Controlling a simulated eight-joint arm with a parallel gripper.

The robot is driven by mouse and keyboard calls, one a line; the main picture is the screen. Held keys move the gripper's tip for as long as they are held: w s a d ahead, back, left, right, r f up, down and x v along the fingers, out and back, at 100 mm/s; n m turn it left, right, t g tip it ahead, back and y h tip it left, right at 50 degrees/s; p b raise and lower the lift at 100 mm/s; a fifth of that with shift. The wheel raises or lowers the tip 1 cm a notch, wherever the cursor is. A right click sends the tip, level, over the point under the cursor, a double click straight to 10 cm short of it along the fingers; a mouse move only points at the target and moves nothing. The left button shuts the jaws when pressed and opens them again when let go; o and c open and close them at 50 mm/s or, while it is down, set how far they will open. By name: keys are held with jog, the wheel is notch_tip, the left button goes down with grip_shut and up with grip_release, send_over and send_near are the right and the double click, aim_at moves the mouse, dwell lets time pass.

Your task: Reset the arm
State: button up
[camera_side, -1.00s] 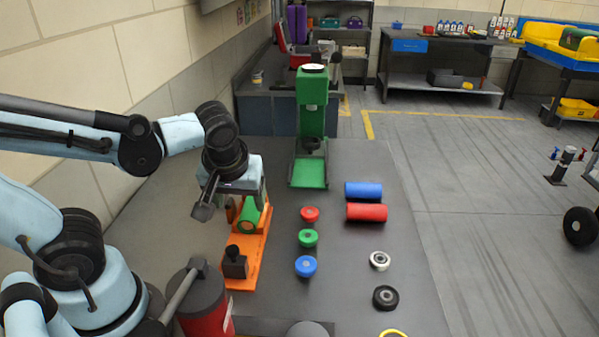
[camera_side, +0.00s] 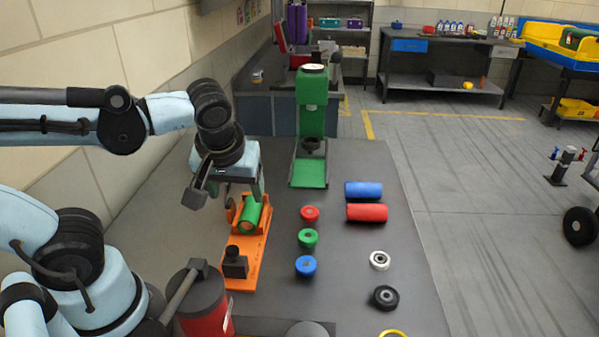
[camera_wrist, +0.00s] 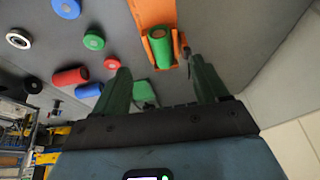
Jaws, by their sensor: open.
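My gripper (camera_side: 228,192) is open and empty. It hangs above the table, over the far end of an orange fixture (camera_side: 243,268). A green cylinder (camera_side: 250,213) lies in the far end of the fixture, below my gripper and apart from it. In the wrist view the two fingers of my gripper (camera_wrist: 160,80) stand wide apart, with the green cylinder (camera_wrist: 161,50) beyond and between them on the orange fixture (camera_wrist: 150,12).
A green press (camera_side: 312,125) stands at the back. Blue (camera_side: 363,190) and red (camera_side: 367,212) cylinders lie right of the fixture. Red (camera_side: 310,213), green (camera_side: 308,238) and blue (camera_side: 306,265) caps stand between. White (camera_side: 379,260) and black (camera_side: 385,297) rings lie at the right.

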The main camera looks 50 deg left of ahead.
jog(key=w+m+t+h, duration=0.1)
jog(key=m, duration=0.2)
jog(key=w+d+m+t+h, duration=0.1)
jog(key=m, duration=0.2)
jog(key=w+d+m+t+h, duration=0.1)
jog(key=w+m+t, duration=0.1)
jog(key=shift+f+m+h, duration=0.2)
jog(key=shift+m+h, duration=0.1)
jog(key=shift+m, duration=0.1)
